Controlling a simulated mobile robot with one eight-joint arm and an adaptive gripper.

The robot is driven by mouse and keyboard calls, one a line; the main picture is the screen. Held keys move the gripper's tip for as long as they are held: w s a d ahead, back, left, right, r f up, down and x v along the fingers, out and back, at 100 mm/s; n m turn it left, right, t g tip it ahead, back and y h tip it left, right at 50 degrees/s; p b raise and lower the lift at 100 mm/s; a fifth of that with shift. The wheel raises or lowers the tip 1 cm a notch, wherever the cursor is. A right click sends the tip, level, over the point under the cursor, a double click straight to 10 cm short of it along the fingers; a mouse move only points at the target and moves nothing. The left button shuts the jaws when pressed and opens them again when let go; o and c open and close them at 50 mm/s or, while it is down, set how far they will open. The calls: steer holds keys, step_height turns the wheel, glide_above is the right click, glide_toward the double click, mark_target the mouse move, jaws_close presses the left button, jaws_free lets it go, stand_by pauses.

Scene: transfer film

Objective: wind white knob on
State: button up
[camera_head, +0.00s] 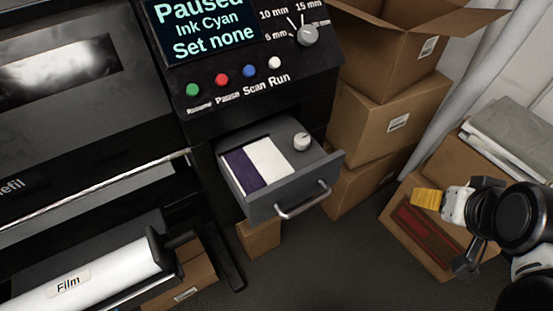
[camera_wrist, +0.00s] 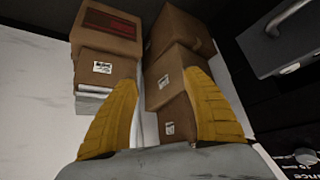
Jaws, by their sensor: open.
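A small white knob (camera_head: 302,141) stands on the grey top of the open drawer (camera_head: 262,209), right of a purple and white panel (camera_head: 268,162). A paler grey knob (camera_head: 308,35) sits on the sloped control panel above, beside the 5, 10 and 15 mm marks. My gripper (camera_head: 428,199) is at the right, well away from the drawer, with yellow fingers. In the wrist view my gripper (camera_wrist: 165,85) is open and empty, fingers wide apart.
A black machine carries a display (camera_head: 205,30) and coloured buttons (camera_head: 221,79). A white film roll (camera_head: 85,280) juts out at lower left. Stacked cardboard boxes (camera_head: 388,115) stand right of the drawer, with another box (camera_head: 410,235) beneath my gripper. Floor between is clear.

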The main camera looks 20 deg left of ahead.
steer(key=w+a+r+n+g+y+p, duration=0.1)
steer(key=w+a+r+n+g+p, duration=0.1)
steer(key=w+a+r+n+p, duration=0.3)
steer(key=n+g+h+p, duration=0.1)
steer(key=n+g+p, duration=0.4)
steer(key=n+p, duration=0.4)
glide_toward(303, 138)
steer(key=shift+m+p, duration=0.3)
steer(key=shift+m, duration=0.1)
step_height(303, 138, down, 11)
steer(key=shift+r+b, duration=0.1)
steer(key=shift+b, duration=0.8)
steer(key=c, duration=1.2)
